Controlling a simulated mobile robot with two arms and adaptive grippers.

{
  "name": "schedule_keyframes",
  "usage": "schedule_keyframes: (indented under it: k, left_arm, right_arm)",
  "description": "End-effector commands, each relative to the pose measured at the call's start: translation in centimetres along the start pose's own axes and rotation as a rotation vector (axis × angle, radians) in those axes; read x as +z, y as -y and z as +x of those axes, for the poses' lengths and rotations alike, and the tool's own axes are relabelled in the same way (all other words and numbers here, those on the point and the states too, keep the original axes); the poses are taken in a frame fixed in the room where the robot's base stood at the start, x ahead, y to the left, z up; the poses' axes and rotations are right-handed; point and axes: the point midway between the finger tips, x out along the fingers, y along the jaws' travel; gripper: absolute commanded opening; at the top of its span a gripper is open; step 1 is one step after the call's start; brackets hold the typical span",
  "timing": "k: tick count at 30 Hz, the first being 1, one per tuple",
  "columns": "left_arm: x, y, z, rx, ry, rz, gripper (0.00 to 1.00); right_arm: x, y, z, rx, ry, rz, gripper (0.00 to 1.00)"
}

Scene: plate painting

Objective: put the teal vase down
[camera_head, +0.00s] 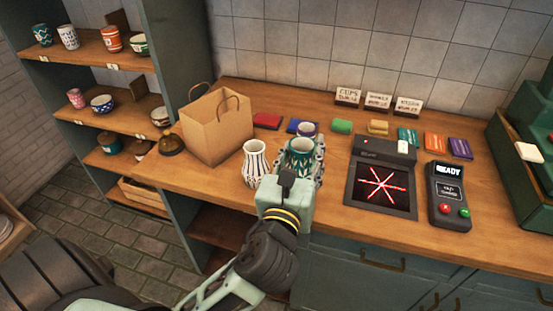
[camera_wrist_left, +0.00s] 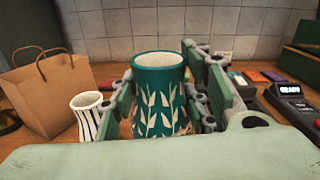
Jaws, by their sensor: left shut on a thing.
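My right gripper is not in view.
A paper bag (camera_head: 217,128) and a brown bell-like object (camera_head: 171,145) are left on the counter (camera_head: 225,183). A scanner-like device (camera_head: 383,187) and card terminal (camera_head: 449,196) are right.

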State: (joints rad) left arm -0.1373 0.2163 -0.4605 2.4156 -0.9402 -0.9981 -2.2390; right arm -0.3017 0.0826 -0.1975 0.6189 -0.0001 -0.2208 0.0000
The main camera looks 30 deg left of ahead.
Motion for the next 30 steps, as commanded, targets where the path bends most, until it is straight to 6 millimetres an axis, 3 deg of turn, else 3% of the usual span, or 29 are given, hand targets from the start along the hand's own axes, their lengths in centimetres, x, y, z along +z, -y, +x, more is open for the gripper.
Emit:
schedule_keyframes:
  k: [3,10,14,21,30]
  left_arm:
    - [-1.5,-2.1,2.3,0.003,0.002,0.006,0.00]
    - [-3.5,-4.5,5.2,0.000,0.003,0.001,0.00]
    - [-4.1,-4.9,5.7,-0.001,0.003,-0.001,0.00]
    - [-7.5,-5.2,5.6,0.000,0.001,-0.001,0.00]
    - [-7.8,-5.2,5.6,-0.002,0.003,-0.001,0.00]
  right_arm:
    - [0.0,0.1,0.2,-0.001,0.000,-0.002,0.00]
    - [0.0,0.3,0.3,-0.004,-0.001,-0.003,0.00]
    - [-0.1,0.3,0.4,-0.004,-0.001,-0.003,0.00]
    - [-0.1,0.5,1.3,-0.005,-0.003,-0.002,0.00]
    - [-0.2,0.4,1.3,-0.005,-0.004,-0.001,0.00]
